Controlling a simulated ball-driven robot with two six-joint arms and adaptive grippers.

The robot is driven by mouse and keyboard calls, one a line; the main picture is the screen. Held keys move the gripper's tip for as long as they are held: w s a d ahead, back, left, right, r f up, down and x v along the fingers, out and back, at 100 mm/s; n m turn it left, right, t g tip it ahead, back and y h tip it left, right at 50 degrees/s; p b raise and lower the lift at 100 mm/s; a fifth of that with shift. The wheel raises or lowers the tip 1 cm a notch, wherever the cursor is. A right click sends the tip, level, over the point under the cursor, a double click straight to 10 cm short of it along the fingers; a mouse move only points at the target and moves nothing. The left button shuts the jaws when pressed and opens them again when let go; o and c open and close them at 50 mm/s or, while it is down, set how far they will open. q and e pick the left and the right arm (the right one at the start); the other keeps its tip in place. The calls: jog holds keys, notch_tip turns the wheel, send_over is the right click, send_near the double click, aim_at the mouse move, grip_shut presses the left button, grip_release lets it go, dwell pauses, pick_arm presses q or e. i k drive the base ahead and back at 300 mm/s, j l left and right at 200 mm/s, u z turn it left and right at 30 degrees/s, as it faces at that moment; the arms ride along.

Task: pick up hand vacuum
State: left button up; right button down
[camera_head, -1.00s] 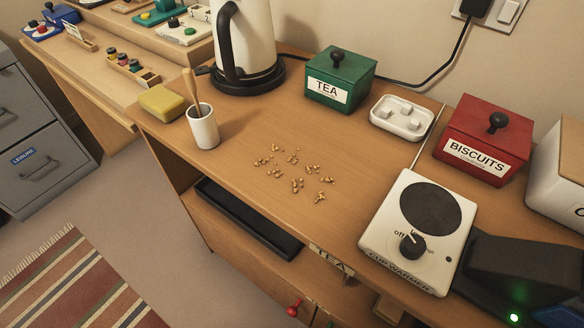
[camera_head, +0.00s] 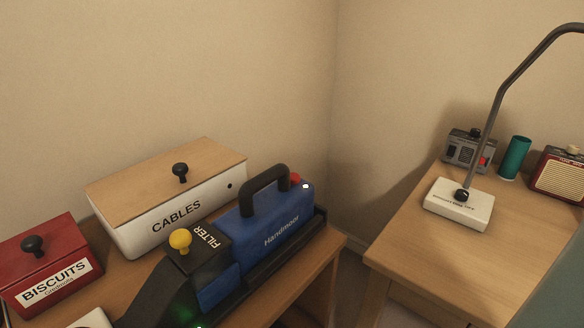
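The hand vacuum (camera_head: 262,240) has a blue body with a black arched handle on top, a red button near its rear and a black filter section with a yellow knob. It lies in a black cradle (camera_head: 290,259) at the right end of the wooden counter, its dark nose pointing to the lower left. A green light glows near its front. Neither of my grippers shows in the head view.
A white CABLES box (camera_head: 132,229) with a wooden lid stands close behind the vacuum. A red BISCUITS box (camera_head: 40,262) is at left. A gap separates the counter from a wooden desk (camera_head: 400,248) bearing a lamp (camera_head: 459,204), a radio (camera_head: 560,173) and a green cylinder (camera_head: 515,158).

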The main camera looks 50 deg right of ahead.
aim_at(262, 223)
jog(key=k+z, duration=0.1)
jog(key=z, duration=0.95)
jog(key=l+u, duration=0.25)
jog(key=k+l+u, duration=0.15)
jog(key=u, duration=0.15)
